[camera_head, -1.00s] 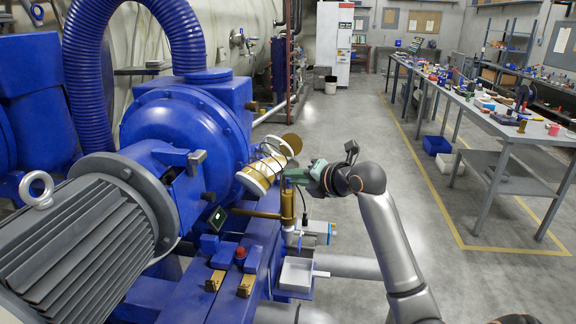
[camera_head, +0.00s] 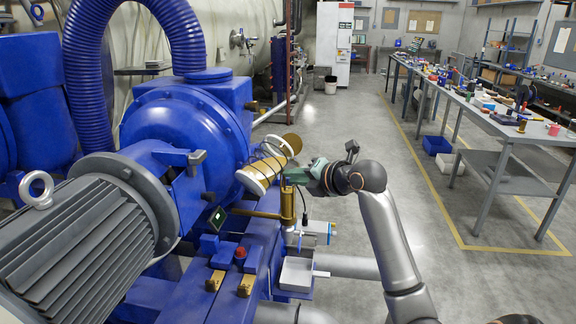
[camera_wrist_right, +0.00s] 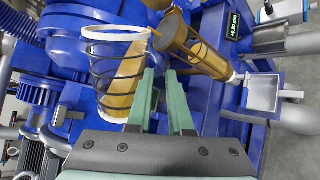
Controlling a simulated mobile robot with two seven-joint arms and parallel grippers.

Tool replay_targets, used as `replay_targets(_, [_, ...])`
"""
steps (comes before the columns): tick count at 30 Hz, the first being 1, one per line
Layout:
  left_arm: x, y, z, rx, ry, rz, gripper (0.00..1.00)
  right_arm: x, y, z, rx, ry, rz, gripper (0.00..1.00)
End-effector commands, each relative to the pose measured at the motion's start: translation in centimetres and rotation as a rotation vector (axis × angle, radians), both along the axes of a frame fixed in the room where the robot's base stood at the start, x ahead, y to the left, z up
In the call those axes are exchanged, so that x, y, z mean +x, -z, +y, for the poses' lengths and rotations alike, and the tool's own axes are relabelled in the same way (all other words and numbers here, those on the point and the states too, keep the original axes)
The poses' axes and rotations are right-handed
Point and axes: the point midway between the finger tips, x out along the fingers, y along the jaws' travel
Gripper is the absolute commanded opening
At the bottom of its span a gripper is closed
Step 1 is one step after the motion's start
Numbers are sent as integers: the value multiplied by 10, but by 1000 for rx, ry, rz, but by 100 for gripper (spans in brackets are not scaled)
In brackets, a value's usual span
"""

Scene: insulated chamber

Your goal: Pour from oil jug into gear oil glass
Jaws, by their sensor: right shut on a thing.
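The oil jug (camera_head: 272,165) is a clear cylinder with white ring ends and amber oil inside. It is tilted in the head view. The right wrist view shows the jug (camera_wrist_right: 112,65) with dark bands around it and the oil lying aslant. My right gripper (camera_head: 291,178) is shut on it from the right side; its green fingers (camera_wrist_right: 166,85) hide part of the jug. The gear oil glass (camera_head: 287,205) stands just below, amber inside; it also shows in the right wrist view (camera_wrist_right: 193,52), right of the jug. I cannot tell whether oil is flowing. My left gripper is out of view.
A large blue machine (camera_head: 180,135) and a grey finned motor (camera_head: 85,240) fill the left. A small white tray (camera_head: 296,273) sits below the glass. A long bench (camera_head: 480,110) with several items stands at right. The floor between is clear.

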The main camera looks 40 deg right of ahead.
Motion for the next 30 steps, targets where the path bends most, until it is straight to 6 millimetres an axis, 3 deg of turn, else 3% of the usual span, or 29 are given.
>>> replay_targets(22, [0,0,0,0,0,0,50,0,-2,0,21,1,1,0])
replay_targets(26, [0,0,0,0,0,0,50,-1,9,-4,-167,-3,-20,0])
replay_targets(30, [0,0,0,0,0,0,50,1,0,-5,-230,0,-46,0])
